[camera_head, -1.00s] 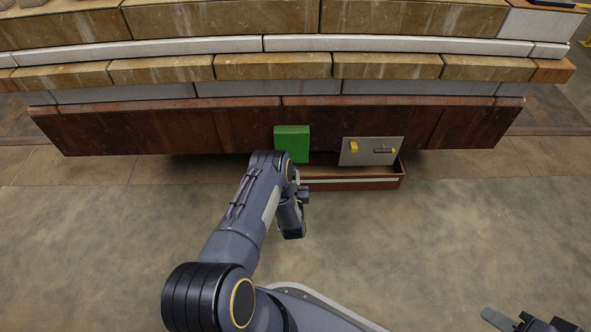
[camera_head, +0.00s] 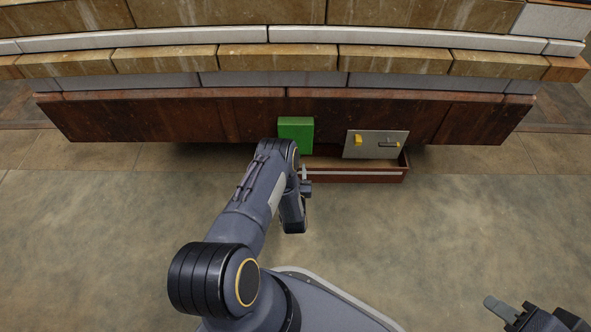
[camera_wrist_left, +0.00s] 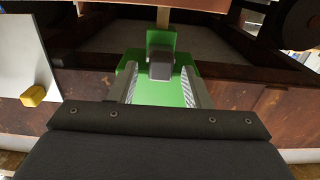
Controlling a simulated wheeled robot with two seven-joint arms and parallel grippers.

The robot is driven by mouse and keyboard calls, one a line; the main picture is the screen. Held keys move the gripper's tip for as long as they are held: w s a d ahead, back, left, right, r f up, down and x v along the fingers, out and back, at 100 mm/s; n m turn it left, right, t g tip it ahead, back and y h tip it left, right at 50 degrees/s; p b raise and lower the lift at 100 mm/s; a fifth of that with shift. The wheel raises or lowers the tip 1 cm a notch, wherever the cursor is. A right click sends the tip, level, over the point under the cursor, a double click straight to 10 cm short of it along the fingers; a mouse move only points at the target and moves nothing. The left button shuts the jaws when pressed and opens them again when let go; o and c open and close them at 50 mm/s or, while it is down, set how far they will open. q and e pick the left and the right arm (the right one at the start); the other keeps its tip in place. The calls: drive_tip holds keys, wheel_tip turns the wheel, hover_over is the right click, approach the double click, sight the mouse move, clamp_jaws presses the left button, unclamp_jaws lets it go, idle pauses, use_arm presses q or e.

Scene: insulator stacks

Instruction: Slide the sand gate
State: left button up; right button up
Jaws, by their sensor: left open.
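A green panel (camera_head: 295,134) is on the rusty brown side near the middle of the head view. Beside it on the right is a grey plate (camera_head: 376,144) with a yellow knob and a dark handle. I cannot tell for sure which is the sand gate. My left gripper (camera_wrist_left: 160,88) is open in the left wrist view, its fingers over the green panel (camera_wrist_left: 160,98). A dark grey block (camera_wrist_left: 160,66) lies between the finger lines; contact cannot be told. My right gripper (camera_head: 525,318) is partly cut off, bottom right.
A shallow brown tray (camera_head: 362,176) sticks out below the grey plate. The rusty wall (camera_head: 110,118) overhangs the floor, with stone-like blocks stacked above it. The concrete floor (camera_head: 450,235) at right is clear. In the wrist view the grey plate (camera_wrist_left: 18,60) is at left.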

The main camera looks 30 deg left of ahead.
use_arm(q)
drive_tip(key=p+v, duration=0.2)
drive_tip(key=v, duration=0.5)
drive_tip(key=shift+s, duration=0.25)
drive_tip(key=shift+d, duration=0.1)
